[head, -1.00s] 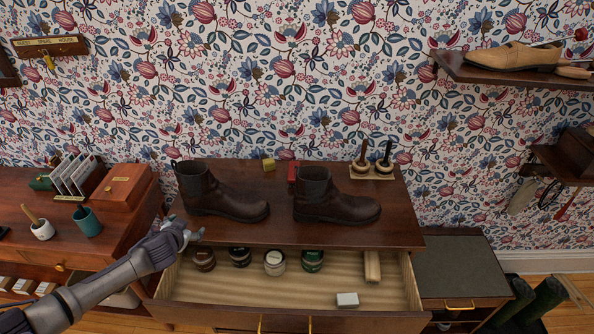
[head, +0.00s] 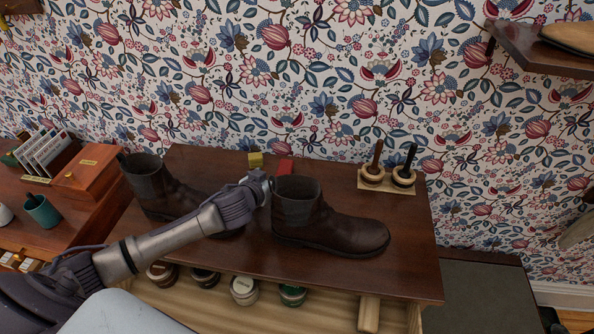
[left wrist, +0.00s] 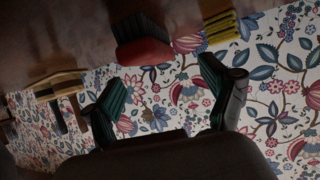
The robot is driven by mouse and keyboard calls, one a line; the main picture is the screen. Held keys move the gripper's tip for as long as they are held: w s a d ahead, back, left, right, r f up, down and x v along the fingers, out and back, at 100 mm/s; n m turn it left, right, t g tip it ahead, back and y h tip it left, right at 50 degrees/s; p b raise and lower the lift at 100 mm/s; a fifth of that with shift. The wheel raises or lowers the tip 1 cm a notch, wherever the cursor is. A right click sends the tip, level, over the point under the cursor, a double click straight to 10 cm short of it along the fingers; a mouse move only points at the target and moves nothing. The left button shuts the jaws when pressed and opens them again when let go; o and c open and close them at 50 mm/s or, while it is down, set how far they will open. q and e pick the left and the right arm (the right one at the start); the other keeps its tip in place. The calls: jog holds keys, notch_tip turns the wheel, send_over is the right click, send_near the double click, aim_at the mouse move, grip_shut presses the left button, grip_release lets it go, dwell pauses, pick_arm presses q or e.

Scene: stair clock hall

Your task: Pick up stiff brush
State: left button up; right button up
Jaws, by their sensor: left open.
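My left gripper (head: 262,187) reaches over the tabletop between two dark boots, its tip partly hidden by the right one. In the left wrist view its fingers (left wrist: 163,92) are open with nothing between them. Two upright-handled round brushes, one brown-handled (head: 374,168) and one black-handled (head: 407,168), stand on a pale tray (head: 386,185) at the back right; I cannot tell which is the stiff brush. They show dimly at the left wrist view's left (left wrist: 62,105). My right gripper is out of view.
The left boot (head: 160,190) and right boot (head: 320,225) crowd the tabletop (head: 410,265). A wooden box (head: 85,175) stands left; a shelf (head: 550,55) juts out upper right.

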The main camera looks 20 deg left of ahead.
aim_at(282, 173)
pick_arm(q)
jog(key=shift+w+f, duration=0.15)
jog(key=shift+w, duration=0.25)
jog(key=shift+p+x, duration=0.7)
jog(key=shift+x, duration=0.15)
jog(key=shift+w+d+f, duration=0.15)
jog(key=shift+w+f, duration=0.2)
jog(key=shift+w, duration=0.25)
jog(key=shift+w+d+f, duration=0.15)
jog(key=shift+w+f, duration=0.2)
jog(key=shift+w, duration=0.3)
jog(key=shift+w+f+p, duration=0.3)
jog(key=shift+w+f, duration=0.05)
jog(key=shift+w, duration=0.2)
jog(key=c, duration=1.4)
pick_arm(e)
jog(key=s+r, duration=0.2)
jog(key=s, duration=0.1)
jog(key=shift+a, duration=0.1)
